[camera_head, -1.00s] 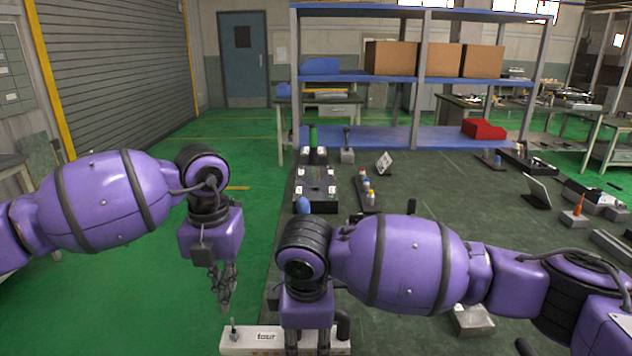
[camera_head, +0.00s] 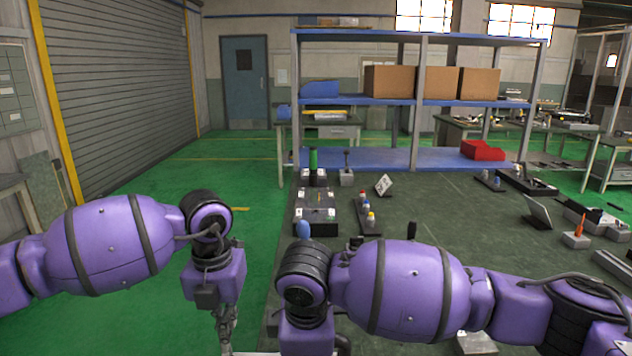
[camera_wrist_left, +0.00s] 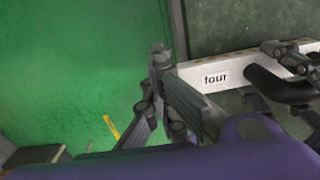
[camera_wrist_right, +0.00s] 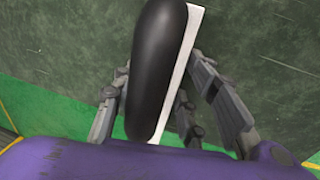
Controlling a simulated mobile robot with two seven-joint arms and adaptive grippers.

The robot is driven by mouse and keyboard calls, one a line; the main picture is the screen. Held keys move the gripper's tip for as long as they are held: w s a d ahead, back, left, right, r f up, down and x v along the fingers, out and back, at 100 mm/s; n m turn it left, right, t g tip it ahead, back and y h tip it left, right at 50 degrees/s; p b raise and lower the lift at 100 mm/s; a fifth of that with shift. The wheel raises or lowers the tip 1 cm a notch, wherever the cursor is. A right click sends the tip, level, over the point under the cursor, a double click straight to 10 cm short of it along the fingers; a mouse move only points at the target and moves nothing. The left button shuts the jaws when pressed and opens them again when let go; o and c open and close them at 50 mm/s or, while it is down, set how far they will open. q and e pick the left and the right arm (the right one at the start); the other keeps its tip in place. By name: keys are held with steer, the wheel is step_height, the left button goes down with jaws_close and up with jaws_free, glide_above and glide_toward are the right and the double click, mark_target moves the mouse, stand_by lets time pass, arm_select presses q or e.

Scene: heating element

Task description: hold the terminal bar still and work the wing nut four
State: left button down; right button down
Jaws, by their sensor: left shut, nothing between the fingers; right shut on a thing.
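The white terminal bar (camera_wrist_left: 245,69) carries a label (camera_wrist_left: 214,77) that seems to read "four" in the left wrist view. Only a sliver shows at the bottom of the head view. My left gripper (camera_wrist_left: 160,62) is shut and empty at the bar's left end, beside the label. I cannot tell whether it touches the bar. The wing nut cannot be made out; fingers may cover it. My right gripper (camera_wrist_right: 150,95) is shut on the bar, whose white edge (camera_wrist_right: 191,50) runs between its fingers. A thick black curved piece (camera_wrist_right: 158,65) lies close along the bar there.
Beyond my arms, the dark table holds a black fixture block (camera_head: 316,212), small bottles (camera_head: 367,214), a small sign (camera_head: 383,185) and a grey tilted panel (camera_head: 538,210). A blue shelf (camera_head: 380,157) stands behind. Open green floor (camera_head: 160,180) lies left of the table.

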arm_select(q)
steer(key=shift+s+d+f, duration=0.15)
steer(key=shift+d+f, duration=0.1)
steer(key=shift+f, duration=0.25)
steer(key=shift+d+r, duration=0.15)
steer(key=shift+d, duration=0.5)
steer(key=shift+d+r, duration=0.15)
steer(key=shift+d, duration=0.45)
steer(key=shift+w+d, duration=0.15)
steer(key=shift+w, duration=0.05)
step_height(320, 180, up, 6)
steer(key=shift+w, duration=0.15)
stand_by(0.6)
